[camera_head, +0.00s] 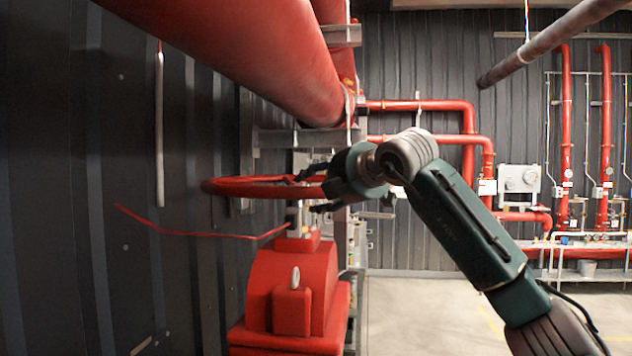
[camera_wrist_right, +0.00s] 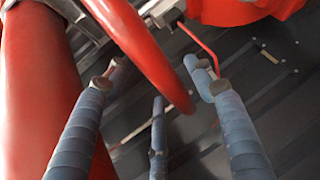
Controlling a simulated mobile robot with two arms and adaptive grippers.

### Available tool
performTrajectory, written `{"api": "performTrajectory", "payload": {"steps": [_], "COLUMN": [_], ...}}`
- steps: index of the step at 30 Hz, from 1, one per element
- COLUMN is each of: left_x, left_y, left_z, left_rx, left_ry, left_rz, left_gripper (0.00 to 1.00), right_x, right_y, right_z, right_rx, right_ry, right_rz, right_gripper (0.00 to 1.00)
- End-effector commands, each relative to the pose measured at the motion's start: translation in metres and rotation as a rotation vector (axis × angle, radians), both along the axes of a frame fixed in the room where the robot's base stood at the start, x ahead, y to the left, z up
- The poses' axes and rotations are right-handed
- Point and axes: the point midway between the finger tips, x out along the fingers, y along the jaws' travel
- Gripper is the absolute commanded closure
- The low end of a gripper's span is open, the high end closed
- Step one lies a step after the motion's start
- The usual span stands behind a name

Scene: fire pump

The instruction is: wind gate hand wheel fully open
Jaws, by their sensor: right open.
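The gate hand wheel (camera_head: 236,187) is a red ring lying roughly level above a red valve body (camera_head: 290,278) in the head view. My right gripper (camera_head: 308,193) is at the right part of its rim. In the right wrist view the red rim (camera_wrist_right: 146,58) runs between the spread blue-grey fingers of my right gripper (camera_wrist_right: 155,88). The fingers are open and not closed on the rim; whether any finger touches it I cannot tell. The wheel's right end is hidden behind the gripper. My left gripper is in neither view.
A thick red pipe (camera_head: 255,45) passes above the wheel. A dark ribbed wall (camera_head: 90,220) stands close on the left. A thin red rod (camera_head: 200,234) crosses below the wheel. Open floor (camera_head: 430,315) lies to the right, with more red pipes (camera_head: 565,130) behind.

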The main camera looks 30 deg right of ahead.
Motion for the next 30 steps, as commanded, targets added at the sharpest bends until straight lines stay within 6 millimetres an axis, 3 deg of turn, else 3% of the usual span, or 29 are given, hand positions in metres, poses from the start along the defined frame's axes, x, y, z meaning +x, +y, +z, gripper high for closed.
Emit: {"api": "performTrajectory", "payload": {"steps": [11, 20, 30], "left_x": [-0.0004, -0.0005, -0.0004], "left_y": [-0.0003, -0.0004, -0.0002], "left_z": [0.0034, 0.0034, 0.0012], "left_rx": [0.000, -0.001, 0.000], "left_ry": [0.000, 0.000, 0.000], "left_rz": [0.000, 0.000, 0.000], "left_gripper": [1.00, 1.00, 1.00], "right_x": [0.0080, 0.0079, 0.0027], "right_y": [0.0002, 0.0008, -0.0015], "right_z": [-0.0033, -0.0037, -0.0049], "right_rx": [0.000, 0.000, 0.003], "right_ry": [0.001, 0.002, 0.004], "right_rz": [0.000, 0.001, 0.013], "right_gripper": [0.46, 1.00, 1.00]}}
